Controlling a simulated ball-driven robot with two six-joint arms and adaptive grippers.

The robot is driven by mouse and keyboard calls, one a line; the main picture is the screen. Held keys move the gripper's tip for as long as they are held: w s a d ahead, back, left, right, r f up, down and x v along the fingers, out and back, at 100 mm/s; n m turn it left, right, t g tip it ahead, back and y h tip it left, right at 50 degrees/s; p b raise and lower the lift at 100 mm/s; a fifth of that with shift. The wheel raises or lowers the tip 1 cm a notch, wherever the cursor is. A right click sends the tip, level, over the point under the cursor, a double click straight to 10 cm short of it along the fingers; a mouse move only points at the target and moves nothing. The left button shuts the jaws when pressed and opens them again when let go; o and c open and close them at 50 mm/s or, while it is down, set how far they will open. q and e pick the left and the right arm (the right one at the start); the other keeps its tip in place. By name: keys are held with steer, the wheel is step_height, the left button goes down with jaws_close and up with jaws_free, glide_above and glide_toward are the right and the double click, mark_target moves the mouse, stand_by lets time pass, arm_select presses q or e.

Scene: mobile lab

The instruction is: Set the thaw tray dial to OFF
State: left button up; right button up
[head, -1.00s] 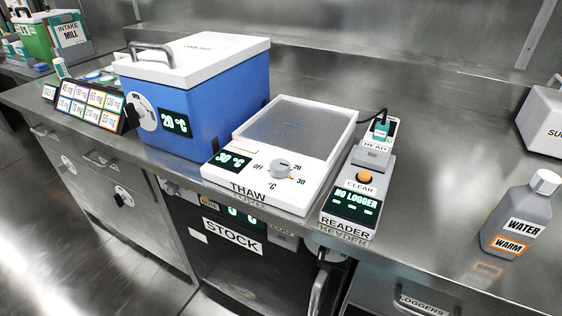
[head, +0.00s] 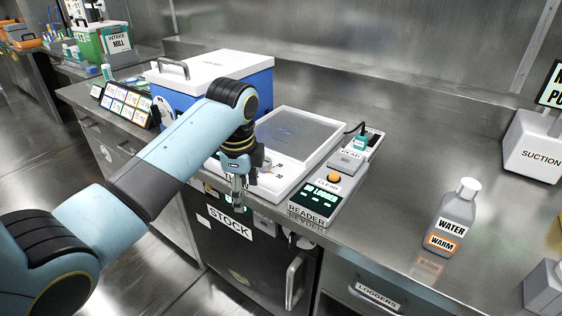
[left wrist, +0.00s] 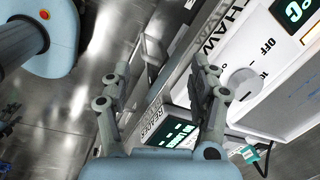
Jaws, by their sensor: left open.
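The white thaw tray (head: 318,121) stands on the steel counter, its front part covered by my left arm in the head view. Its grey round dial (left wrist: 243,83) shows in the left wrist view, beside the OFF mark; I cannot read its setting. In the head view the dial is hidden behind my gripper. The tray's green display (left wrist: 293,10) is partly cut off. My left gripper (head: 238,192) hangs at the tray's front edge, open and empty. In the left wrist view its spread fingers (left wrist: 160,68) are apart from the dial, which lies to their right. My right gripper is not in view.
The reader (head: 318,204) stands close to the right of the tray. The blue box (head: 258,84) with a white lid is behind left. A water bottle (head: 454,222) stands on the right of the counter, with free counter between it and the reader.

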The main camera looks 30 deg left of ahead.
arm_select(q)
steer(key=w+r+m, duration=0.1)
steer(key=w, duration=0.1)
steer(key=w+a+r+m, duration=0.1)
steer(key=w+r, duration=0.1)
steer(key=w+r+m, duration=0.1)
steer(key=w+r, duration=0.1)
steer(key=w, duration=0.1)
steer(key=shift+a+r+m+g, duration=0.2)
steer(key=shift+m+g, duration=0.1)
steer(key=shift+m, duration=0.1)
steer(key=w+a+r+m+h, duration=0.1)
steer(key=w+r+m, duration=0.3)
steer(key=w+r, duration=0.1)
steer(key=shift+g, duration=0.3)
steer(key=f+b, duration=0.1)
steer(key=f, duration=0.8)
steer(key=shift+s, duration=0.2)
steer(key=shift+f, duration=0.75)
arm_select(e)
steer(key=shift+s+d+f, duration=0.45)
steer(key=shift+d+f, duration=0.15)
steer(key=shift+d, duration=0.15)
arm_select(q)
steer(key=shift+c, duration=0.4)
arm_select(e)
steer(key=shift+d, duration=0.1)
